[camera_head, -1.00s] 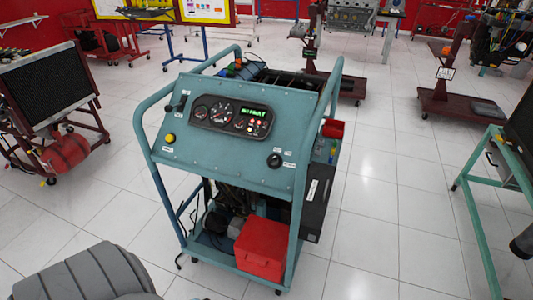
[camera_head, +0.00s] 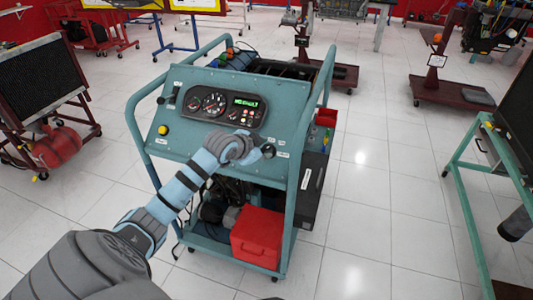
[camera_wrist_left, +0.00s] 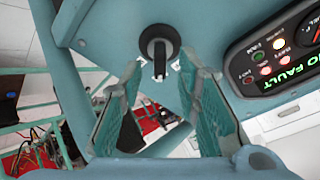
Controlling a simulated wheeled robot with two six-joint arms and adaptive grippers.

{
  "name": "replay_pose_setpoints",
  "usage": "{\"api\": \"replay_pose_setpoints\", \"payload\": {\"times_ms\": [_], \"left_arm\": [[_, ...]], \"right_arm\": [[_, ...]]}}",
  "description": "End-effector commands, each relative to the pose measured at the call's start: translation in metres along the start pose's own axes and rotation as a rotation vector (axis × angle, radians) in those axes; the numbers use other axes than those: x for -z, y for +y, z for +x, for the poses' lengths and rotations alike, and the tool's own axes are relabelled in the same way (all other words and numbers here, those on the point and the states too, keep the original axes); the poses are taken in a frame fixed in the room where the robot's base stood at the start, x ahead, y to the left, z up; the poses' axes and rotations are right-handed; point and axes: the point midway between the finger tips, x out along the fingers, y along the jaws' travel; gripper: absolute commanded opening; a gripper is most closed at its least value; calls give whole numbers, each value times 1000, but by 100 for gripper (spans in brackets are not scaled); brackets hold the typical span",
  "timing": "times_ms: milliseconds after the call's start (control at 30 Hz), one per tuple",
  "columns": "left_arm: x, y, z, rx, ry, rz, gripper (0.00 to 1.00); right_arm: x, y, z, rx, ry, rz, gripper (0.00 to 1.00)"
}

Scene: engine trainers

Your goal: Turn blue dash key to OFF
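The blue-green dash panel (camera_head: 185,133) faces me on a wheeled engine stand. Its key switch, a round black knob (camera_head: 268,151), is at the panel's lower right. In the wrist view the gripper (camera_wrist_left: 157,72) is open, with the tab in line with the gap between the fingertips. Contact cannot be told. My right gripper is not in view.
The gauge cluster (camera_head: 225,107) with a green "NO FAULT" display sits above my left wrist. A yellow button (camera_head: 163,130) is at the panel's left. The stand's tube frame (camera_head: 297,185) rises beside the switch. A red box (camera_head: 257,238) lies below.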

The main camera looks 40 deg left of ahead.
Motion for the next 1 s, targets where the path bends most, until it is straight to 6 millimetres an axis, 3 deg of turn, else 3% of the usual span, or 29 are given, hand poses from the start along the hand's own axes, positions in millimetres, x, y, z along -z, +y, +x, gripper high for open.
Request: {"api": "replay_pose_setpoints", "payload": {"times_ms": [100, 200, 500, 533, 700, 1000], "left_arm": [[-1, 1, 22, 0, 0, -2, 30], [-1, 1, 31, 0, 0, 0, 30], [0, 0, 35, 1, -1, 2, 30], [0, 0, 35, 1, -1, 2, 28], [0, 0, 35, 1, -1, 2, 1], [0, -1, 34, 6, -1, -20, 0]], "right_arm": [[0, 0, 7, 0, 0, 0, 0], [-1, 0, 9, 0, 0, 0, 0], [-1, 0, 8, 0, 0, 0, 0], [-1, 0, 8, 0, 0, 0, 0], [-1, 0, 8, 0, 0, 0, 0], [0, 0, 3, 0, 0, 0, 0]]}}
